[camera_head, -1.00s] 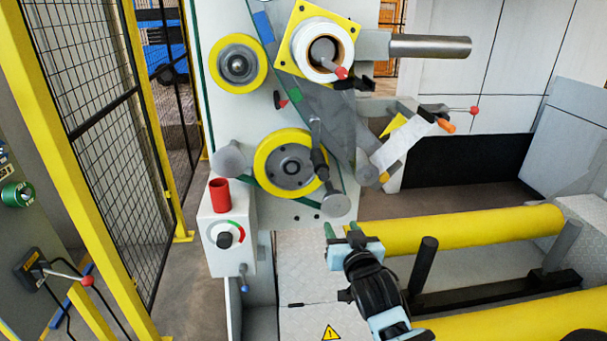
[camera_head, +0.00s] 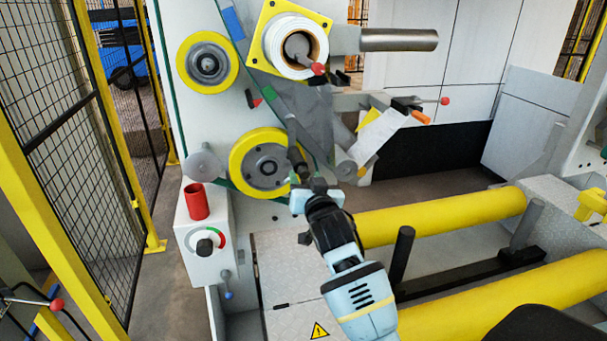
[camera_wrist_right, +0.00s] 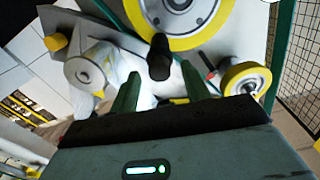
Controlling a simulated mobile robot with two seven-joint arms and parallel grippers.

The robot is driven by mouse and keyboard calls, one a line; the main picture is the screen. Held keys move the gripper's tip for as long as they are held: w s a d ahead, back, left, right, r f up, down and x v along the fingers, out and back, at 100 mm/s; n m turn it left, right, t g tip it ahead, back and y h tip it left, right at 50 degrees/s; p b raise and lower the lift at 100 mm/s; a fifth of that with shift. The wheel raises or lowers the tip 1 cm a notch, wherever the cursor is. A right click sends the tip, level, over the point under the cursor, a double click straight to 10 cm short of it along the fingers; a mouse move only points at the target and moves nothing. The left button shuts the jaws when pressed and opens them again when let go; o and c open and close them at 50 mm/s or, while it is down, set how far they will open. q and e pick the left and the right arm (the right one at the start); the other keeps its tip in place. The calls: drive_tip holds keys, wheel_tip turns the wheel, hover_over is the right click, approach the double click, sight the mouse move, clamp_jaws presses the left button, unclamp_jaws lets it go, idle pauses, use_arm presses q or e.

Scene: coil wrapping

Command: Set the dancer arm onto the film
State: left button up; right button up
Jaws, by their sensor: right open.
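The dancer arm (camera_head: 295,152) is a slim dark arm with a black grip. It hangs in front of the lower yellow-rimmed wheel (camera_head: 262,165). The film (camera_head: 318,122) is a grey band running down from the white roll (camera_head: 290,47), to the right of the arm. My right gripper (camera_head: 308,183) is open, just below the arm's lower end. In the right wrist view, a black knob (camera_wrist_right: 160,57) stands ahead between the two green fingers, apparently not gripped. The arm's lower end is partly hidden by the gripper. My left gripper is not in view.
A control box (camera_head: 205,235) with a red cup (camera_head: 196,201) is left of my right arm. Yellow rollers (camera_head: 440,218) lie to the right. A red-tipped lever (camera_head: 318,69) sticks out by the white roll. A mesh fence (camera_head: 90,130) bounds the left side.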

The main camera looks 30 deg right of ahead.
drive_tip(key=shift+x, duration=1.5)
drive_tip(key=shift+c, duration=0.5)
clamp_jaws()
